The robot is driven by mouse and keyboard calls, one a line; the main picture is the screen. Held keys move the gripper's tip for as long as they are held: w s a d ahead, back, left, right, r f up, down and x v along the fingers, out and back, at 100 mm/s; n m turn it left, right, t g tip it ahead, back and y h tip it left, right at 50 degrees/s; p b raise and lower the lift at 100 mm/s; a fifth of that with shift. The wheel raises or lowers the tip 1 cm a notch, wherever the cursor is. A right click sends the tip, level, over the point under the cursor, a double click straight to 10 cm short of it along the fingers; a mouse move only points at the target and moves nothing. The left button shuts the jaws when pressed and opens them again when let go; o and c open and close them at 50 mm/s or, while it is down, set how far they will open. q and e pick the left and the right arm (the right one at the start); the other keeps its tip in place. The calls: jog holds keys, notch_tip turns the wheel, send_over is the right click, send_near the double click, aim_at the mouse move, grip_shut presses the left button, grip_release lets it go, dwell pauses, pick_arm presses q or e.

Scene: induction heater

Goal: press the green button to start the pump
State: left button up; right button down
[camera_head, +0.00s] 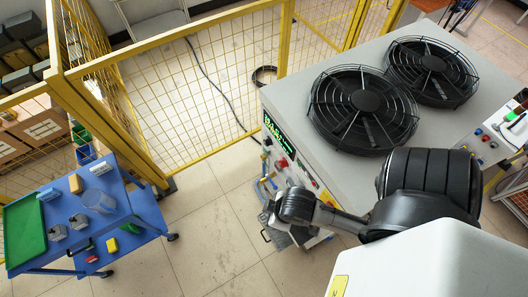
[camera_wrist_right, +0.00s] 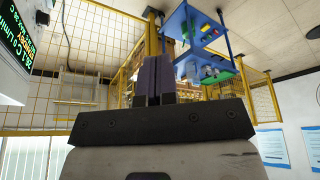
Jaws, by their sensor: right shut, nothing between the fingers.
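The grey machine (camera_head: 310,100) with two black fans on top stands at the right in the head view. Its front panel has a lit green display (camera_head: 272,127), a red knob (camera_head: 283,162) and small controls too small to tell apart. I cannot make out the green button there. My right arm reaches in from the lower right, with its hand low in front of this panel. In the wrist view my right gripper (camera_wrist_right: 154,80) is shut and empty, its fingers together. Part of the display (camera_wrist_right: 16,38) shows at the upper left there, apart from the fingers. My left gripper is out of view.
A blue cart (camera_head: 120,205) with a green tray (camera_head: 25,232), a clear beaker and small blocks stands at the left. Yellow mesh fencing (camera_head: 200,85) runs behind. The tiled floor between cart and machine is clear. Another control panel (camera_head: 485,142) is at the far right.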

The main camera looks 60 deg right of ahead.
jog(key=w+d+f+m+t+b, duration=0.3)
jog(key=w+f+m+t+b, duration=0.2)
jog(key=w+f+b, duration=0.35)
jog(key=w+d+f+m+t+h+b, duration=0.1)
jog(key=w+d+f+m+t+b, duration=0.35)
jog(key=w+b, duration=0.6)
jog(key=w+d+f+m+t+b, duration=0.2)
jog(key=w+f+m+t+b, duration=0.3)
jog(key=w+f+b, duration=0.5)
jog(key=w+d+f+m+h+b, duration=0.2)
jog(key=d+f+m+h+b, duration=0.3)
jog(key=d+m+h+b, duration=0.65)
jog(key=s+d+f+m+g+h+b, duration=0.1)
jog(key=d+f+m+g+h+b, duration=0.2)
jog(key=f+m+g+b, duration=0.4)
jog(key=s+d+f+m+g+h+b, duration=0.2)
jog(key=d+f+m+g+h+b, duration=0.2)
jog(key=m, duration=1.1)
notch_tip(320, 180, down, 4)
jog(key=g+h+b, duration=0.2)
jog(key=g+b, duration=0.1)
jog(key=b, duration=0.1)
jog(key=shift+d+f+g, duration=0.2)
jog(key=shift+f+g, duration=0.05)
jog(key=shift+g, duration=0.1)
